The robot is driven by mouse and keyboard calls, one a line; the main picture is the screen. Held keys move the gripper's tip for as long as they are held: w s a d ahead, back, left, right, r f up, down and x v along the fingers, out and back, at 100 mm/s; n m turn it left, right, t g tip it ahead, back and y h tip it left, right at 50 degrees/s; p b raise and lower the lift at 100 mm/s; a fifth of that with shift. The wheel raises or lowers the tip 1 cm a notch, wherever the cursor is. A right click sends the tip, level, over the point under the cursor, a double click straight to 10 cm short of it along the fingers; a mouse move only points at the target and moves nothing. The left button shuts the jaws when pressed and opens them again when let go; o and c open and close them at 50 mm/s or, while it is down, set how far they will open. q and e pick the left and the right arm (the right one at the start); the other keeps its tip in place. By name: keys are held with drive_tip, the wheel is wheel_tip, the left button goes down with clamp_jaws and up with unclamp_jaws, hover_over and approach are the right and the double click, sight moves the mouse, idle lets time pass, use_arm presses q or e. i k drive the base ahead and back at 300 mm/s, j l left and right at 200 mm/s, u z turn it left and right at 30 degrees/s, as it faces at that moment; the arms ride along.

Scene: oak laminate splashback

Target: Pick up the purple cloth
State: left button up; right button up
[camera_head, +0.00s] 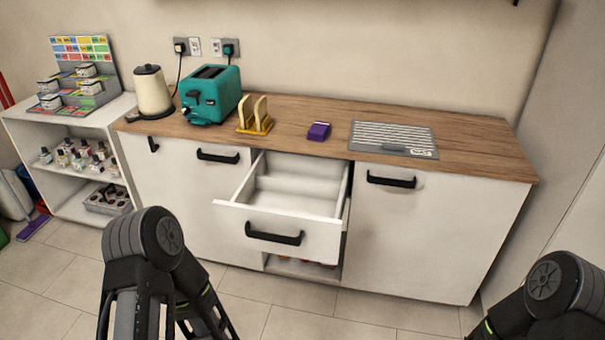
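The purple cloth (318,131) is a small, folded, flat block lying on the wooden countertop (468,140). It sits right of the yellow rack and left of the grey slatted panel, a little back from the counter edge above the open drawer. Nothing touches it from above. My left arm shows at the lower left and a part of my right arm at the lower right, both well in front of the counter. Neither gripper's fingertips can be seen.
An open, empty-looking white drawer (285,234) juts out below the cloth. A teal toaster (210,95), a cream kettle (152,92) and a yellow rack (255,118) stand to its left. A grey slatted panel (393,138) lies to its right.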

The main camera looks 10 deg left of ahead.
sight(319, 131)
drive_tip(key=i+l+z, duration=0.1)
drive_tip(key=i+z, duration=0.65)
drive_tip(key=i, duration=0.25)
